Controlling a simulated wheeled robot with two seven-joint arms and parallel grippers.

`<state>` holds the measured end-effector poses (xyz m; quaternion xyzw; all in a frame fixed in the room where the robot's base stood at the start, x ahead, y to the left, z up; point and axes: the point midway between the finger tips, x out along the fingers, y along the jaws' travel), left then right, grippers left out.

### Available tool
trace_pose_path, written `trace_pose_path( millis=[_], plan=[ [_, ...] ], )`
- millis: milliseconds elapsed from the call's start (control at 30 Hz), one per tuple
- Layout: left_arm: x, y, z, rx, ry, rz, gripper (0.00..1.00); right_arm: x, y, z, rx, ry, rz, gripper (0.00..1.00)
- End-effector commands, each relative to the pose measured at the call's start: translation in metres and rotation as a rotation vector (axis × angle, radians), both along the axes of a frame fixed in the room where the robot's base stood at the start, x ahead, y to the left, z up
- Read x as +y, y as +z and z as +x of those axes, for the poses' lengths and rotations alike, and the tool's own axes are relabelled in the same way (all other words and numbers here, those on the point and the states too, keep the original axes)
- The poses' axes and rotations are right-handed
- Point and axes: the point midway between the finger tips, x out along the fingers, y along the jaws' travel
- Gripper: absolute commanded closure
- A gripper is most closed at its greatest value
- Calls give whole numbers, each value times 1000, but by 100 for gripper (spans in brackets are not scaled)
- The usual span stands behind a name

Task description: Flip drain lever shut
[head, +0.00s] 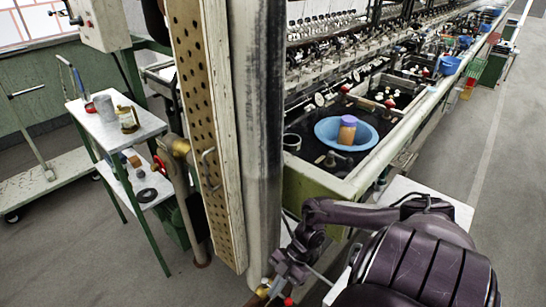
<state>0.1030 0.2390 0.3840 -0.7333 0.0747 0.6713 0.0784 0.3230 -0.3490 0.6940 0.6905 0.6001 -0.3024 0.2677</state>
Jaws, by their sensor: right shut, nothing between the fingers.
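My right arm comes in from the lower right, and its dark purple gripper (276,281) points down at the bottom edge, beside the foot of the grey column. The gripper is shut and empty. Just below its fingertips is a brass fitting (262,290), with a small red tip (288,301) to its right. This looks like the drain lever, but it is cut off by the picture edge and partly hidden by the gripper. I cannot tell whether the gripper touches it, nor the lever's exact position. My left gripper is not in view.
A thick grey column (262,120) and a perforated panel (205,120) stand left of the gripper. The green basin (310,190) holds a blue bowl (325,134). A brass valve with a red handle (159,165) is farther left, near a white side table (95,125).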

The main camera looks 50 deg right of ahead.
Motion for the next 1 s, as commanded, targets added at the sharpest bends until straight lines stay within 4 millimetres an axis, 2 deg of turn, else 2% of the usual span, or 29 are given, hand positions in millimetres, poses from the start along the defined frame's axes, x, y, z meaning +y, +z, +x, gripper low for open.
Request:
trace_pose_path(
  millis=[167, 400, 1000],
  plan=[
    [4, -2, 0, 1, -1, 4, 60, -25, 25, -3, 4, 2, -2, 100],
    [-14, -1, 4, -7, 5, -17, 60, -39, 43, -4, 4, 1, 0, 100],
    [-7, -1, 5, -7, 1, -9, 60, -40, 44, -3, 3, 1, 1, 100]
  ],
)
